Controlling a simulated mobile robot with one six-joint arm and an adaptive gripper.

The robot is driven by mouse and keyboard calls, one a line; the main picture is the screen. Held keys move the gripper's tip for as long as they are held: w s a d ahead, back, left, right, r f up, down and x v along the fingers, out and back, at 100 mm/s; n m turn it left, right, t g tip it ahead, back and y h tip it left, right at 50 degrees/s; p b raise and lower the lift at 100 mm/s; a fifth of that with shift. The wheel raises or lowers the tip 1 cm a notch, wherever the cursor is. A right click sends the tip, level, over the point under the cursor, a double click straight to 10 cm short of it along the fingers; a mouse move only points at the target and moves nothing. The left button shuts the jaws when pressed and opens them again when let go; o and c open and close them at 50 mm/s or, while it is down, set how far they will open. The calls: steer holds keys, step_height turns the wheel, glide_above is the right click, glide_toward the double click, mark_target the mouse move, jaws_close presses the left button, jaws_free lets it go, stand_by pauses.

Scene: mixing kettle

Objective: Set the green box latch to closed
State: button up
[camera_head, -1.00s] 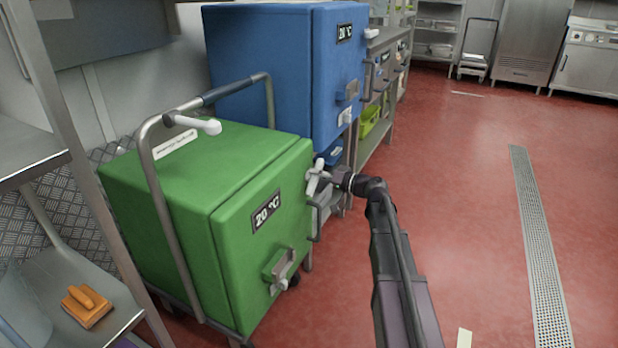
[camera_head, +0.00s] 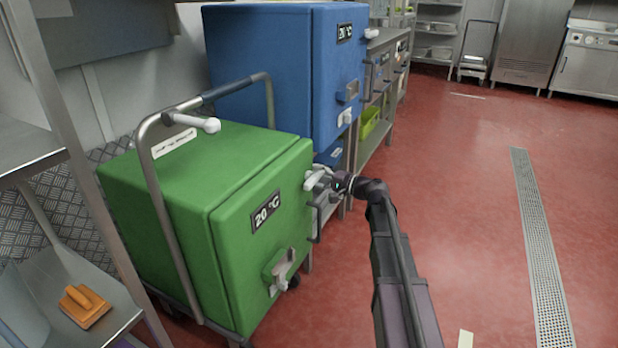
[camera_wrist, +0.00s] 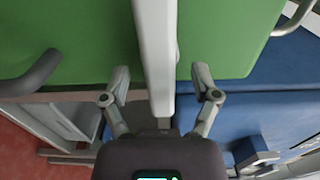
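The green box (camera_head: 205,200) stands on a trolley frame at left. A white latch bar (camera_head: 314,179) sits at the top right edge of its front; in the wrist view this bar (camera_wrist: 156,50) runs lengthwise between my two fingers. My gripper (camera_head: 324,178) is right beside the latch. In the wrist view my gripper (camera_wrist: 160,80) is open, one finger on each side of the bar with gaps on both sides. A second grey-white catch (camera_head: 281,271) is low on the green door.
A blue box (camera_head: 270,70) stands close behind the green one. A metal push handle (camera_head: 160,190) arches over the green box. A steel shelf with an orange tool (camera_head: 85,305) is at left. The red floor (camera_head: 460,210) to the right is clear.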

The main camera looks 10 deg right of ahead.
stand_by(0.3)
steer(key=v, duration=0.7)
stand_by(0.4)
steer(key=shift+s+a+f+g+p, duration=0.1)
steer(key=shift+s+a+g+p, duration=0.2)
steer(key=shift+a, duration=0.15)
steer(key=s+a+f+n+g+h+p, duration=0.3)
steer(key=s+a+g+h+p, duration=0.15)
steer(key=s, duration=0.35)
steer(key=s+a+f+n+g+h+p, duration=0.3)
steer(key=s+a+g+h+p, duration=0.15)
steer(key=s, duration=0.45)
steer(key=s+d+r+n+g+h+p, duration=0.1)
steer(key=s+d+h+p, duration=0.35)
steer(key=s, duration=0.25)
step_height(320, 180, up, 38)
steer(key=h+p, duration=0.1)
steer(key=p, duration=3.6)
steer(key=shift+s+a, duration=0.2)
steer(key=shift+a, duration=0.05)
